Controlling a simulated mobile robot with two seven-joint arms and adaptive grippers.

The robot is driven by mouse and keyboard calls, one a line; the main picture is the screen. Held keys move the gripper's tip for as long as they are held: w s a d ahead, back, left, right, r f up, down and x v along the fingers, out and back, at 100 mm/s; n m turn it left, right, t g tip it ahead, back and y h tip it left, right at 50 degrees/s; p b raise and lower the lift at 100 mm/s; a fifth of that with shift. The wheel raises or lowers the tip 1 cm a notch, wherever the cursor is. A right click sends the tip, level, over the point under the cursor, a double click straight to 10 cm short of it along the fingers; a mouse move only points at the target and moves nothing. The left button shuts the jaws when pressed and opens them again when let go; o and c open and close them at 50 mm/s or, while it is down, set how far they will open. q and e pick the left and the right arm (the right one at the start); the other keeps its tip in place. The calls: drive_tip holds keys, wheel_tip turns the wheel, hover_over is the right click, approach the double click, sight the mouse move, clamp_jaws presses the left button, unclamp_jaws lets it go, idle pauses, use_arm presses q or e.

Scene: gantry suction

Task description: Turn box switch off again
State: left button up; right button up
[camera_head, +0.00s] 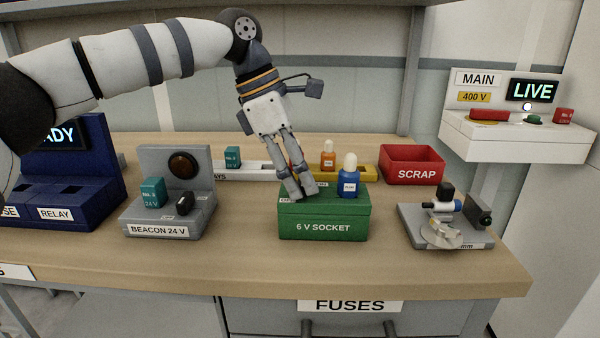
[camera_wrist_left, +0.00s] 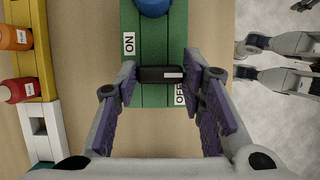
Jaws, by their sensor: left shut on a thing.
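The green box (camera_head: 323,222) labelled 6 V SOCKET stands on the bench. A blue bulb (camera_head: 349,182) with a pale top sits upright on its right part. In the left wrist view a black switch (camera_wrist_left: 160,74) lies across the green top, between an ON label and an OFF label. A white mark shows at its OFF end. My left gripper (camera_head: 299,196) reaches down onto the box from above and is shut on the switch, one finger at each end. The fingers hide the switch in the head view. Grey finger-like parts, seemingly my right gripper (camera_wrist_left: 243,59), show at the wrist view's right edge.
Left of the box stands the grey BEACON 24 V box (camera_head: 168,229); right of it is a grey fixture (camera_head: 440,238). Behind are a yellow tray (camera_head: 366,173), a white rail (camera_head: 262,173) and the red SCRAP bin (camera_head: 411,165). The MAIN panel (camera_head: 515,140) reads LIVE.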

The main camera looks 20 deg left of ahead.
idle(0.3)
use_arm(q)
drive_tip(key=o, duration=0.9)
drive_tip(key=v, duration=1.2)
drive_tip(key=shift+d, duration=0.1)
